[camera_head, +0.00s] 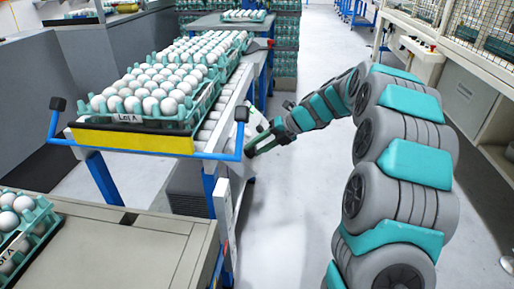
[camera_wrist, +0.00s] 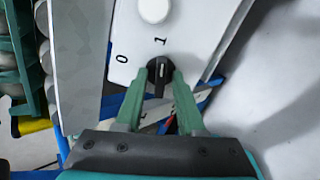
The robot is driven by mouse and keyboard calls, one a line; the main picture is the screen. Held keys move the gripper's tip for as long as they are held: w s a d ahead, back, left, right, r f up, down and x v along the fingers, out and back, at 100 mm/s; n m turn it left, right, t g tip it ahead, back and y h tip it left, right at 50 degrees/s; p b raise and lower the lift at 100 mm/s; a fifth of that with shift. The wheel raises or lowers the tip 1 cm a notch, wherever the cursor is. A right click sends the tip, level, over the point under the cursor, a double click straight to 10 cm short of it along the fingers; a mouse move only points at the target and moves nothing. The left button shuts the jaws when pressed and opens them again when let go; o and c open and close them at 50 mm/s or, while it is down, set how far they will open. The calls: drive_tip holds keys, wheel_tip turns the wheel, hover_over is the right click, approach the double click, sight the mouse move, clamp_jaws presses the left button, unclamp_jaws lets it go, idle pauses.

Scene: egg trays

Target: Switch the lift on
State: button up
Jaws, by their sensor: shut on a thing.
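In the wrist view, the lift's control is a black rotary knob (camera_wrist: 159,68) on a white panel (camera_wrist: 190,35) marked 0 and 1. The knob's white pointer line faces up, toward the 1; the 0 is to its left. My gripper (camera_wrist: 160,78) has its two green fingers on either side of the knob, shut on it. In the head view, my gripper (camera_head: 262,139) is at the right side of the roller lift (camera_head: 205,136) under the egg trays. There the knob is hidden behind the gripper.
A white round button or lamp (camera_wrist: 153,9) is above the knob. Clear floor (camera_head: 290,200) lies between lift and arm.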

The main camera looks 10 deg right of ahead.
drive_tip(key=m, duration=0.1)
drive_tip(key=f+m, duration=0.1)
drive_tip(key=shift+s+a+f+m, duration=0.1)
drive_tip(key=shift+a+m, duration=0.1)
drive_tip(key=shift+m, duration=0.2)
drive_tip(key=shift+c, duration=0.2)
drive_tip(key=o, duration=0.7)
drive_tip(key=v, duration=0.9)
drive_tip(key=shift+r, duration=0.4)
drive_tip(key=s+a+f+n+g+h, duration=0.15)
drive_tip(key=s+a+n, duration=0.25)
drive_tip(key=s+n, duration=0.65)
drive_tip(key=s+a+n+g+h, duration=0.2)
drive_tip(key=s+a+n+h, duration=0.15)
drive_tip(key=s+n, duration=0.65)
drive_tip(key=s+d+f+n+h, duration=0.1)
drive_tip(key=s+n, duration=0.5)
drive_tip(key=s, duration=0.1)
drive_tip(key=s+d+f+n+g+h, duration=0.1)
drive_tip(key=s+d+f+n, duration=0.1)
drive_tip(key=s+n, duration=0.4)
drive_tip(key=s+d+f+n+h, duration=0.1)
drive_tip(key=s+f+n+h, duration=0.1)
drive_tip(key=s+n, duration=0.5)
drive_tip(key=shift+s+d+f, duration=0.1)
drive_tip(key=shift+s, duration=0.3)
drive_tip(key=shift+s+d+f, duration=0.1)
drive_tip(key=shift+s+f, duration=0.05)
drive_tip(key=shift+s, duration=0.25)
